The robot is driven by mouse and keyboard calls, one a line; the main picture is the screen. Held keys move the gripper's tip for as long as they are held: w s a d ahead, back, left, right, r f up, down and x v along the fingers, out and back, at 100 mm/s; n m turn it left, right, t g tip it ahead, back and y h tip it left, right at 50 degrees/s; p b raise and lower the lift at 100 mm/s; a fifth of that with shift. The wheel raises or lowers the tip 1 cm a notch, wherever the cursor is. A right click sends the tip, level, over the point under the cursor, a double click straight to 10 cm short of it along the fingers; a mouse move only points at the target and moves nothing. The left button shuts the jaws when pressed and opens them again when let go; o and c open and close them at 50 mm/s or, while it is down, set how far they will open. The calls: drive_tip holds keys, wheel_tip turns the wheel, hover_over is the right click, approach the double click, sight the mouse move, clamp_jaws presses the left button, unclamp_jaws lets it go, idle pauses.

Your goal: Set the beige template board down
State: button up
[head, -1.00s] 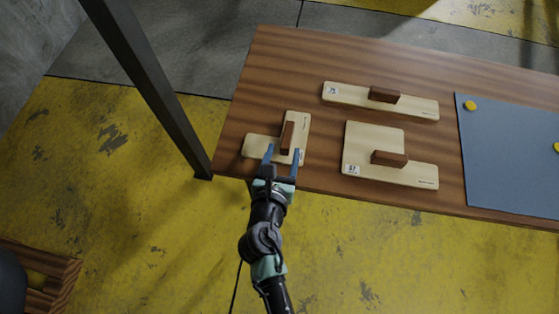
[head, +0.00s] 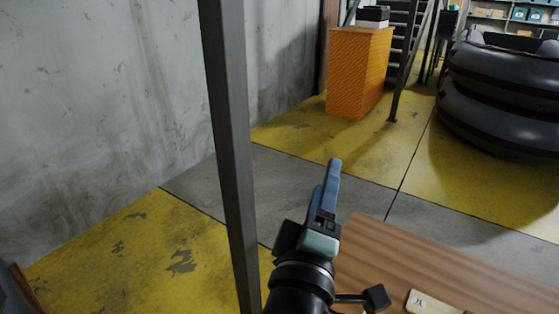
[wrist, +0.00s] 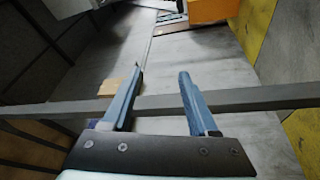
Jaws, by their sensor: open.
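My gripper (head: 332,172) is raised in the head view, pointing away from me over the left end of the wooden table (head: 400,262). In the wrist view its two blue fingers (wrist: 160,74) stand apart with nothing held between them. Only a corner of one beige template board (head: 432,303) shows, lying on the table at the bottom edge of the head view, with a small white label. I cannot tell which board it is. The other boards and the brown handles are out of the head view.
A dark metal post (head: 232,160) stands left of my gripper and crosses the wrist view behind the fingers. An orange cabinet (head: 358,72) and stacked black inflatable boats (head: 500,95) stand farther back. Grey and yellow floor (head: 300,185) lies open beyond the table.

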drive_tip(key=s+a+r+m+t+y, duration=0.1)
drive_tip(key=s+a+r+m+t, duration=0.1)
drive_tip(key=r, duration=0.7)
drive_tip(key=s+a+r+m+t+y, duration=0.2)
drive_tip(key=s+r+m, duration=0.3)
drive_tip(key=r, duration=0.5)
drive_tip(key=s+a+r+m+t+y, duration=0.2)
drive_tip(key=s+r+m+t, duration=0.2)
drive_tip(key=r, duration=0.6)
drive_tip(key=shift+s+a+p, duration=0.3)
drive_tip(key=shift+s+p, duration=0.05)
drive_tip(key=shift+s, duration=0.4)
drive_tip(key=shift+f, duration=0.1)
drive_tip(key=shift+c, duration=0.2)
